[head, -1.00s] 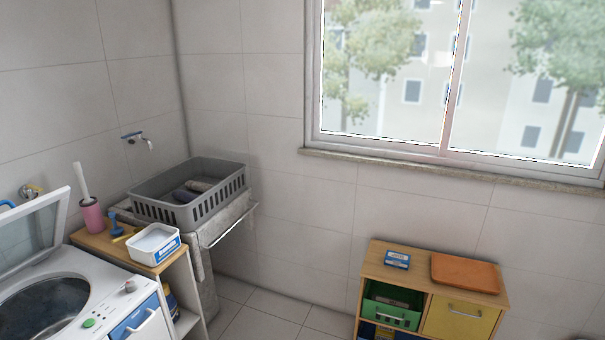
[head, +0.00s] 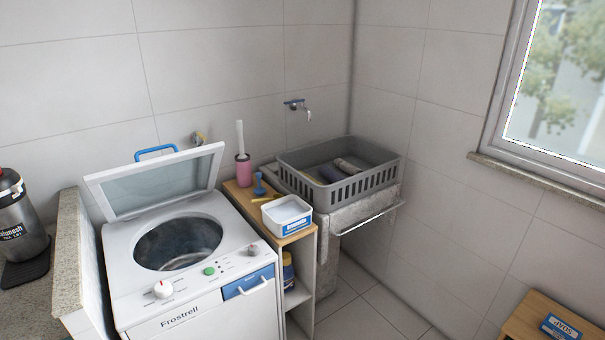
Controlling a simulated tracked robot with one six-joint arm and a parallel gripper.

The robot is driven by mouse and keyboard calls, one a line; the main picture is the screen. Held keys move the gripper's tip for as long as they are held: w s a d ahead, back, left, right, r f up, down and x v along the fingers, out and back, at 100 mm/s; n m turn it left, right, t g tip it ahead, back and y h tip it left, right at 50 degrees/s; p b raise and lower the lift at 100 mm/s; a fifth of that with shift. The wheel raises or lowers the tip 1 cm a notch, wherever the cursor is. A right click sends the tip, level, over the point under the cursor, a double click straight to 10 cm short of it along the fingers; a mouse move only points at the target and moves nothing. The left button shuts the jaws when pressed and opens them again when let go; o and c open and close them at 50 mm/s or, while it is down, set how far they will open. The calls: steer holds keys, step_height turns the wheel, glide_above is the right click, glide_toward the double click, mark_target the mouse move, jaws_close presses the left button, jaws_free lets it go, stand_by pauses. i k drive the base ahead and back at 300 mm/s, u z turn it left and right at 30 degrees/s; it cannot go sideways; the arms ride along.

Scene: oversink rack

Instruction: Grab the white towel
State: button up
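I see no towel that is clearly white in the head view. A grey plastic basket (head: 365,187) sits on the stone sink (head: 345,218) in the corner, with a few dark rolled cloths (head: 338,170) inside. The basket's near wall hides part of its floor. The washing machine (head: 190,303) stands open at the left, and its drum (head: 180,243) looks dark inside; I cannot tell whether anything lies in it. My gripper is not in view.
A narrow wooden shelf (head: 240,197) between washer and sink holds a white tub (head: 287,214), a pink holder (head: 243,172) and a blue brush (head: 259,184). A stone counter (head: 30,312) with a dark appliance (head: 20,220) is at left. Free tiled floor (head: 365,318) lies before the sink.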

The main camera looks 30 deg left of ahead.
mark_target(345, 166)
steer(key=u, duration=0.55)
steer(key=i, duration=0.9)
steer(key=u, duration=0.5)
